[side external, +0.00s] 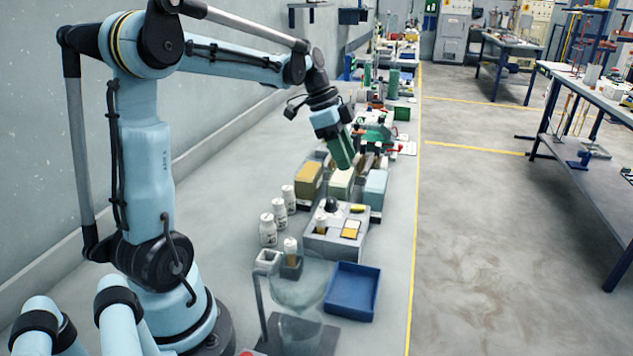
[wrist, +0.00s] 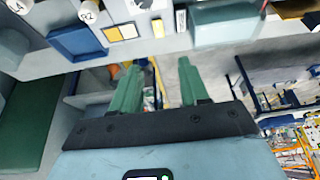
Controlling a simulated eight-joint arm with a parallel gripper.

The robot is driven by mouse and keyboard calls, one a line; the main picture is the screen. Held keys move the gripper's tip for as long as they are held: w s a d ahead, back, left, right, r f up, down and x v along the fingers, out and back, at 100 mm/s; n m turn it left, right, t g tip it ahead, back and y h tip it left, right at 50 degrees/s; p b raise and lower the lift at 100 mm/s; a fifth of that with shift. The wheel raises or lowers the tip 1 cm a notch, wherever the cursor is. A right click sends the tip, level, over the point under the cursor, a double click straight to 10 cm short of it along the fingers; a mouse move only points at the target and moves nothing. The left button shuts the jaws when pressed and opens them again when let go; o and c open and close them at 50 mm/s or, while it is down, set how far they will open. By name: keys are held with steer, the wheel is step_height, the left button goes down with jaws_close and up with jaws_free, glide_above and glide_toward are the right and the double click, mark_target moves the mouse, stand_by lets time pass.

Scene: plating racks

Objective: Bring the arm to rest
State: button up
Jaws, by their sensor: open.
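My gripper (side external: 343,155) has green fingers and hangs in the air above the row of coloured blocks in the side external view. In the wrist view my gripper (wrist: 158,72) shows its two green fingers spread apart, with nothing between them. The arm is raised and bent over the bench, and the gripper touches nothing that I can see.
Tan (side external: 309,178), cream (side external: 341,184) and light blue (side external: 375,188) blocks stand below the gripper. Nearer are a grey box (side external: 322,243), several white bottles (side external: 268,230), a blue tray (side external: 352,290) and a clear vessel (side external: 300,290). The aisle floor (side external: 480,230) is clear.

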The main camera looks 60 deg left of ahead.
steer(key=shift+s+a+r, duration=0.1)
steer(key=shift+r, duration=0.2)
steer(key=s+d+f+n+t+y, duration=0.1)
steer(key=s+d+n, duration=0.3)
steer(key=d, duration=0.4)
steer(key=s+d+f+n+t+y, duration=0.2)
steer(key=s+d+n+t, duration=0.1)
steer(key=s+d+n, duration=0.2)
steer(key=d, duration=0.2)
steer(key=shift+s+d+f, duration=0.25)
steer(key=shift+s+d, duration=0.15)
